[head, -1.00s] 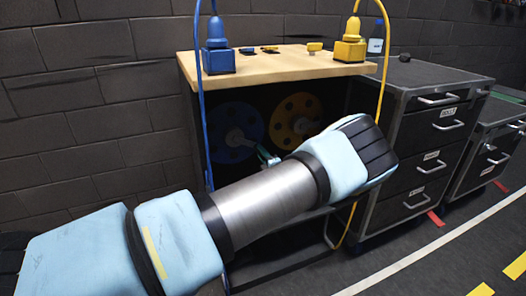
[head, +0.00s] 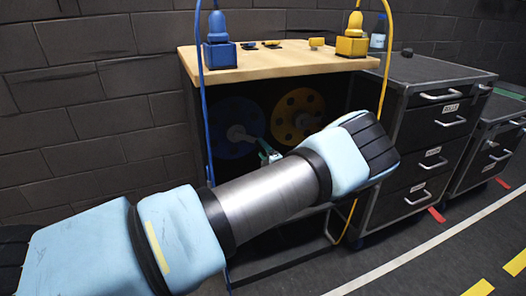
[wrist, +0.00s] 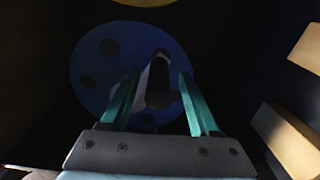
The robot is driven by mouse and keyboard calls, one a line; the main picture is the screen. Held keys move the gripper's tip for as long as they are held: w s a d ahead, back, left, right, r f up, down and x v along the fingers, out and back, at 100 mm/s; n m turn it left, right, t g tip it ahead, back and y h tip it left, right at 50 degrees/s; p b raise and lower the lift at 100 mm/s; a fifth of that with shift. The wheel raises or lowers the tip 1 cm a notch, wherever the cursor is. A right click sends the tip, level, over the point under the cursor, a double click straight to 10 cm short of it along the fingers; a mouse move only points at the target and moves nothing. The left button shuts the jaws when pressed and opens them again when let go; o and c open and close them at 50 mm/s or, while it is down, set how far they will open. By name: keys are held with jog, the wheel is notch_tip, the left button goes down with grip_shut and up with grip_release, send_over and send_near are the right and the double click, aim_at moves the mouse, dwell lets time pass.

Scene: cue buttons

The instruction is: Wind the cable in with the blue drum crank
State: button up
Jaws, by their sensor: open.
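The blue drum (head: 228,113), a disc with round holes, stands in the dark space under the wooden bench top. Its crank (head: 238,133) juts out from the middle. In the wrist view the blue drum (wrist: 100,60) fills the upper left, and the dark crank handle (wrist: 158,85) points towards me. My gripper (wrist: 157,77) is open, its teal fingers on either side of the handle. I cannot tell whether either finger touches it. In the head view my gripper (head: 268,153) is small, just right of the crank and partly hidden by my arm.
A yellow drum (head: 297,112) stands right of the blue one. Blue (head: 220,52) and yellow (head: 352,43) plugs sit on the bench top (head: 275,63), their cables hanging down. Grey drawer cabinets (head: 430,110) stand at right. A block wall is at left.

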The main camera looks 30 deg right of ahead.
jog(key=s+a, duration=0.1)
jog(key=s, duration=0.9)
jog(key=shift+s+a, duration=0.15)
jog(key=shift+s, duration=0.2)
jog(key=w+n, duration=0.3)
jog(key=n, duration=0.3)
jog(key=w+d+n, duration=0.1)
jog(key=w+n, duration=0.3)
jog(key=n, duration=0.2)
jog(key=w+n, duration=0.4)
jog(key=n, duration=0.2)
jog(key=shift+w+d, duration=0.1)
jog(key=shift+d, duration=0.15)
grip_shut()
